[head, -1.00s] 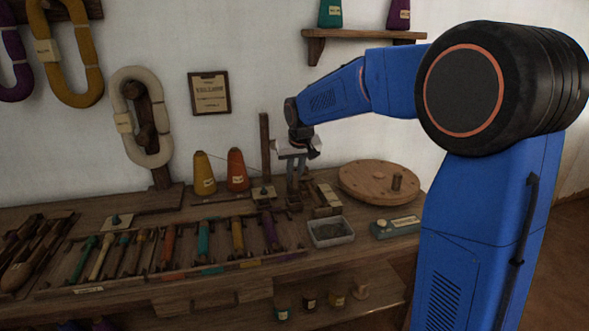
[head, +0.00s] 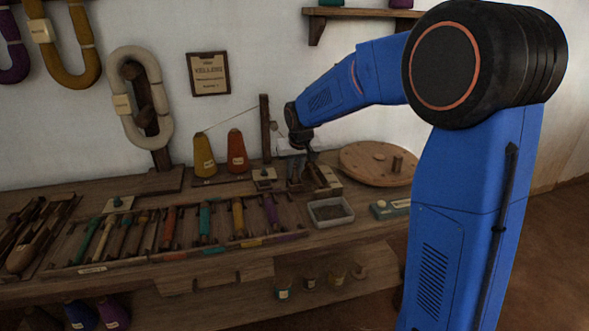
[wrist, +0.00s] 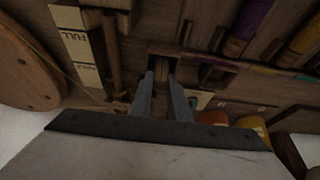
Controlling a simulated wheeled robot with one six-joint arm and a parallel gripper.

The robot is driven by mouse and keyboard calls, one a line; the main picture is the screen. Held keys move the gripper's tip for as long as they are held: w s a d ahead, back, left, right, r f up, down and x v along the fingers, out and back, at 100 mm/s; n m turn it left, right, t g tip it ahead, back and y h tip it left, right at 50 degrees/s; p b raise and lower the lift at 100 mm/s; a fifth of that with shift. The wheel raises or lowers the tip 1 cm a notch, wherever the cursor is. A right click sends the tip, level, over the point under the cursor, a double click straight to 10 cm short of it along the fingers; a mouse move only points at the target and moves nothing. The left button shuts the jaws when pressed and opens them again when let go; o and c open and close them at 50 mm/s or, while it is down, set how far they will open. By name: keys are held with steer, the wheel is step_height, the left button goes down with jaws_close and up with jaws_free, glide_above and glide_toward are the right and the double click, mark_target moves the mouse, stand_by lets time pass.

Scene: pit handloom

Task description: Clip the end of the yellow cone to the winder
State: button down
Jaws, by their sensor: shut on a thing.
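The yellow cone (head: 204,155) stands upright at the back of the bench, beside the orange cone (head: 237,152). A thin thread (head: 232,116) runs from the yellow cone's tip up to the top of the wooden post (head: 265,128), then down toward my gripper. My gripper (head: 294,186) points down just right of the post, low over the wooden winder (head: 322,181). In the wrist view my gripper (wrist: 161,76) has its fingers close together above a small wooden block; the thread end between them is too fine to see. The yellow cone (wrist: 252,124) also shows there.
A round wooden disc (head: 362,160) with a peg lies right of the winder. A grey tray (head: 331,212) sits in front. A rack of coloured bobbins (head: 205,222) fills the front left. A strip marked FULL (wrist: 76,42) shows beside my fingers.

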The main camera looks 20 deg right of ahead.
stand_by(0.4)
steer(key=c, duration=1.3)
jaws_free()
steer(key=shift+o, duration=0.2)
steer(key=shift+r, duration=3.95)
